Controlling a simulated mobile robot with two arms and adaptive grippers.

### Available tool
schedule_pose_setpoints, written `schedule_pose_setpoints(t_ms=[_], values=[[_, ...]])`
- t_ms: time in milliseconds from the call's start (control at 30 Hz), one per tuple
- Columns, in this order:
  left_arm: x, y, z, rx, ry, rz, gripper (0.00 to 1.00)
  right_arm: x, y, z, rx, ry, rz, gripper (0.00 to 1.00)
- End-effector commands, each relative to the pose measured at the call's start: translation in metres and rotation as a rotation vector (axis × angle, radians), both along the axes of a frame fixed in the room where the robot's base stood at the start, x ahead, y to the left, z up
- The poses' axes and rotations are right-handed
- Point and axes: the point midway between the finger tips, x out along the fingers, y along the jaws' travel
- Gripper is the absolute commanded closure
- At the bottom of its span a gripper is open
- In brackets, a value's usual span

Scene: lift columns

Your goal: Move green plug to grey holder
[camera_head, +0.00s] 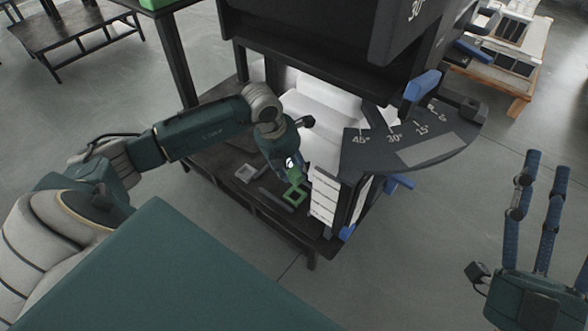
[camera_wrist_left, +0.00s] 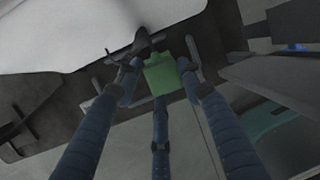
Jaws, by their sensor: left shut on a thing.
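The green plug (camera_head: 295,178) is at the fingertips of my left gripper (camera_head: 292,168), close above a green square frame (camera_head: 293,196) on the dark table. The head view does not show clearly whether plug and frame are apart. In the left wrist view the green plug (camera_wrist_left: 165,76) sits between the blue fingers of my left gripper (camera_wrist_left: 158,82), which are shut on it. The grey holder (camera_head: 247,174) lies on the table to the left of the green frame. My right gripper (camera_head: 548,215) is empty, its fingers spread and straight, away from the table.
A dark bar (camera_head: 275,199) lies between the two holders. A black machine with an angle scale (camera_head: 410,140) overhangs the table (camera_head: 215,150). White curved panels are behind my left gripper.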

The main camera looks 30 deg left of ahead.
Motion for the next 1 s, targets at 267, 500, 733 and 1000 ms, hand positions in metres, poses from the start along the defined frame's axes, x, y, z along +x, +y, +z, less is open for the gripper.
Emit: schedule_pose_setpoints(t_ms=[267, 500, 733, 1000], values=[[0.000, 0.000, 0.023, 0.000, 0.000, -0.001, 0.85, 0.020, 0.001, -0.033, -0.047, 0.167, -0.009, 0.47], [0.000, 0.000, 0.026, 0.000, 0.000, -0.001, 0.85, 0.024, 0.001, -0.044, -0.062, 0.215, -0.013, 0.47], [0.000, 0.000, 0.028, 0.000, 0.000, 0.000, 0.85, 0.027, 0.001, -0.050, -0.069, 0.243, -0.015, 0.47], [0.000, 0.000, 0.030, 0.000, 0.000, 0.000, 0.85, 0.030, 0.001, -0.056, -0.077, 0.273, -0.017, 0.47]])
